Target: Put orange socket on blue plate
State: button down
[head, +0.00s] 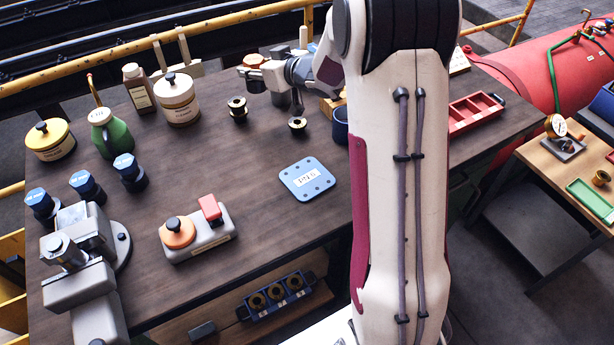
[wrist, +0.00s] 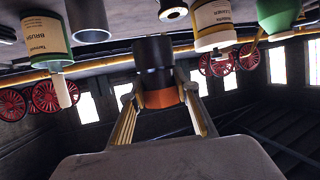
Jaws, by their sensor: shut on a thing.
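The blue plate (head: 307,179) lies flat on the dark bench in the head view, with a white label in its middle and dark bolt spots along its edge. Nothing rests on it. My gripper (head: 256,70) is over the far side of the bench, beyond the plate. In the wrist view my gripper (wrist: 160,105) is shut on the orange socket (wrist: 160,98), a short orange piece between both fingers. A black cylindrical part (wrist: 153,62) lines up with it. In the head view the held socket (head: 254,60) shows only small.
Black-and-brass spools (head: 237,109) stand near my gripper. A cream pot (head: 177,100), green can (head: 111,135) and blue-topped knobs (head: 129,172) stand left. A grey block with an orange disc (head: 178,233) is nearer. A red tray (head: 475,113) is right. Bench around the plate is clear.

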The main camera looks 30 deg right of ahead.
jog(key=s+d+n+y, duration=0.2)
jog(key=s+d, duration=0.8)
jog(key=s, duration=0.2)
jog(key=s+a+n+g+y, duration=0.4)
jog(key=s+a, duration=0.5)
jog(key=s, duration=0.3)
jog(key=shift+s+f+n+y, duration=0.2)
jog(key=shift+s+n+y, duration=0.15)
jog(key=shift+n+y, duration=0.35)
jog(key=shift+f, duration=0.15)
send_over(307, 178)
jog(key=shift+f, duration=3)
jog(key=shift+f, duration=1.85)
